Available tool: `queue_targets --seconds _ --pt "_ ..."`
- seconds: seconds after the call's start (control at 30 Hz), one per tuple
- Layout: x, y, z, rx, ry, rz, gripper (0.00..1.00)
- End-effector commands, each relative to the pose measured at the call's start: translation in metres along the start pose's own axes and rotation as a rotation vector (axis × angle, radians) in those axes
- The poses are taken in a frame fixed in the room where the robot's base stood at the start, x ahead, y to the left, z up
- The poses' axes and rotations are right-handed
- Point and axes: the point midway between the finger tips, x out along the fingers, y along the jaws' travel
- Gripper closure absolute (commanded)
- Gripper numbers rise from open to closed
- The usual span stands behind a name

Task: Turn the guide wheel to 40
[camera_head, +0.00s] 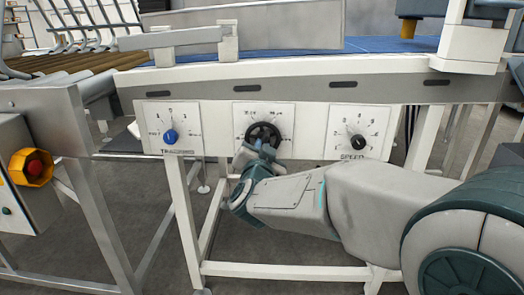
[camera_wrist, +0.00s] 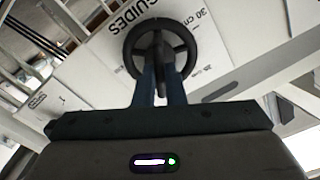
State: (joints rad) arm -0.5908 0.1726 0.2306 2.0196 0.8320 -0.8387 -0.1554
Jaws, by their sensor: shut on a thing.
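The guide wheel (camera_head: 263,134) is a black handwheel on the middle white panel (camera_head: 242,110) of the machine's side. In the wrist view the wheel (camera_wrist: 132,62) shows with spokes, on a panel reading "GUIDES" with "30 cm" and "25" marks near it. My gripper (camera_head: 262,146) reaches the wheel from below. In the wrist view my gripper's two blue fingers (camera_wrist: 160,68) are shut on a part of the wheel near its hub. The wheel's pointer and the 40 mark cannot be made out.
A blue knob (camera_head: 170,136) on the "TRACKING" panel is to the left. A black knob (camera_head: 358,142) on the "SPEED" panel is to the right, above my arm. A red emergency button (camera_head: 35,167) in a yellow housing is at far left. White frame legs (camera_head: 184,215) stand below.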

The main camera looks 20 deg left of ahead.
Motion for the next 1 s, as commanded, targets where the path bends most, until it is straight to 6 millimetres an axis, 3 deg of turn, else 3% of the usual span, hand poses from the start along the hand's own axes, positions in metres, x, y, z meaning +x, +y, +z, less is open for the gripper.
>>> queue_targets --seconds 0.3,0.33,0.4,0.77,1.0 --pt "0.000 0.000 0.001 0.000 -0.002 0.000 1.00" --pt "0.000 0.000 0.001 -0.001 -0.002 0.000 0.82" --pt "0.000 0.000 0.001 -0.001 -0.002 0.000 0.68" --pt "-0.005 -0.001 0.000 -0.001 -0.001 -0.001 0.68" --pt "-0.048 -0.003 -0.002 -0.002 -0.003 -0.003 0.68"
